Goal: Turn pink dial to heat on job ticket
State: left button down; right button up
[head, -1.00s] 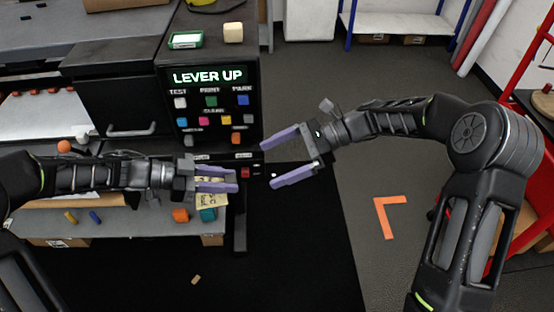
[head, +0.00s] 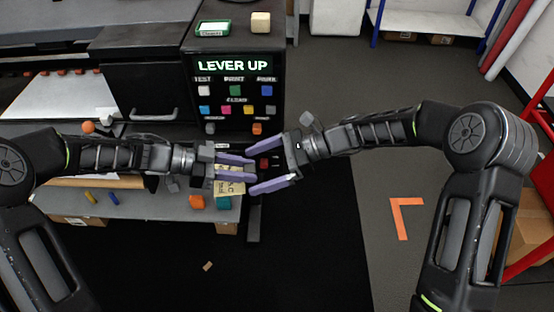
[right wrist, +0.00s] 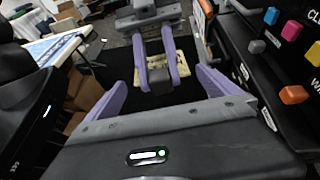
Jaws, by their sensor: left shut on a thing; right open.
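The job ticket (head: 230,188) is a tan card with dark writing, held low in front of the machine; its writing is mostly unreadable. My left gripper (head: 252,169) is shut on it. The card also shows in the right wrist view (right wrist: 186,66), partly behind the left fingers. My right gripper (head: 251,172) is open and empty, its fingers spread above and below the left fingertips in the head view. The pink dial (head: 227,110) is a small magenta control in the panel's middle row. It also shows in the right wrist view (right wrist: 293,28). No gripper is at it.
The black machine's screen (head: 234,66) reads LEVER UP. Around the pink dial are several coloured controls, including an orange one (head: 257,128). A red control (head: 264,163) sits lower down. A grey shelf (head: 150,205) with small blocks is at left.

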jog(key=shift+x, duration=1.05)
jog(key=c, duration=1)
pick_arm(q)
jog(key=c, duration=1)
grip_release()
pick_arm(e)
jog(key=shift+c, duration=0.4)
pick_arm(q)
jog(key=shift+o, duration=0.2)
jog(key=v, duration=1.2)
jog(key=shift+f, duration=0.1)
